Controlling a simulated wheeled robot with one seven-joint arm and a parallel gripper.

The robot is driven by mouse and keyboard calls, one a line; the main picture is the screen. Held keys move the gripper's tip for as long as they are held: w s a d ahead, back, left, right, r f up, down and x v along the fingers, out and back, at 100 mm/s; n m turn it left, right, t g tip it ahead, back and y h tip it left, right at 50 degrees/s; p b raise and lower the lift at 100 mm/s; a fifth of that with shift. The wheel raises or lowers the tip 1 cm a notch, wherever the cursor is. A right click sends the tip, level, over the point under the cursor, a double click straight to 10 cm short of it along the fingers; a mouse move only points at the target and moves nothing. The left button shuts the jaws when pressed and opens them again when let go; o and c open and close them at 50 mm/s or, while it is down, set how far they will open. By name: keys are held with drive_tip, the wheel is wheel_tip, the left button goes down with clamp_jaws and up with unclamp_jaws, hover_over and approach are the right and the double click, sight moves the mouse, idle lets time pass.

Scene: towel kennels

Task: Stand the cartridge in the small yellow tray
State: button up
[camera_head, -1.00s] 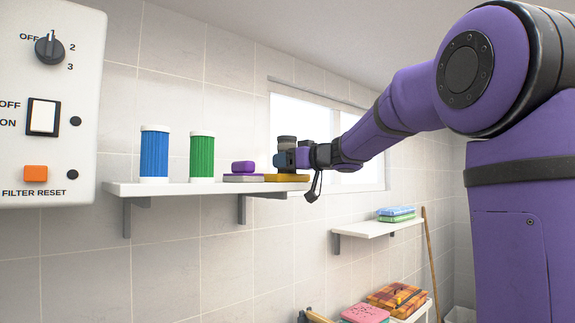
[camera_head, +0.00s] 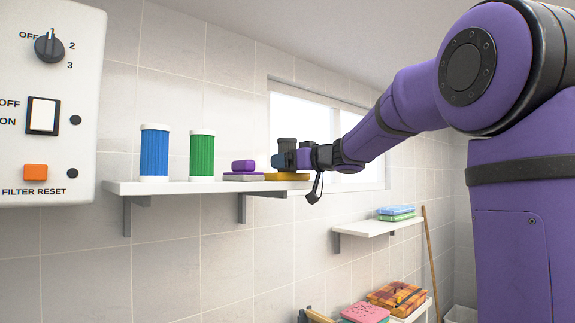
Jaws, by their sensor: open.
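A small dark grey cylinder, which looks like the cartridge (camera_head: 287,145), stands upright at the right end of the wall shelf. It is directly above the small yellow tray (camera_head: 287,177). My gripper (camera_head: 284,159) is at the cylinder, reaching in from the right, and is open. The fingers cover the cylinder's lower part, so I cannot see whether its base rests in the tray or whether a finger touches it. A blue cartridge (camera_head: 154,153) and a green cartridge (camera_head: 202,156) with white ends stand upright farther left on the shelf.
The white wall shelf (camera_head: 126,188) also holds a purple block (camera_head: 243,166) on a grey-purple tray (camera_head: 243,177), just left of the yellow tray. A switch panel (camera_head: 75,85) is at the far left. A lower shelf (camera_head: 372,229) with folded towels is at the right.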

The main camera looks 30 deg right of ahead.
drive_tip(key=v, duration=1.1)
drive_tip(key=shift+s, duration=0.35)
drive_tip(key=shift+d+r, duration=0.1)
drive_tip(key=s+a+f+m+g+h, duration=0.2)
drive_tip(key=s+a+f+g, duration=0.3)
drive_tip(key=s+f, duration=0.8)
drive_tip(key=s+a+f+m+g+h, duration=0.2)
drive_tip(key=s+a+f+g+h, duration=0.2)
drive_tip(key=s+a+f, duration=0.5)
drive_tip(key=s+f+g, duration=0.2)
drive_tip(key=s+f, duration=0.2)
drive_tip(key=shift+a+h, duration=0.3)
drive_tip(key=shift+a, duration=0.05)
drive_tip(key=shift+f, duration=0.15)
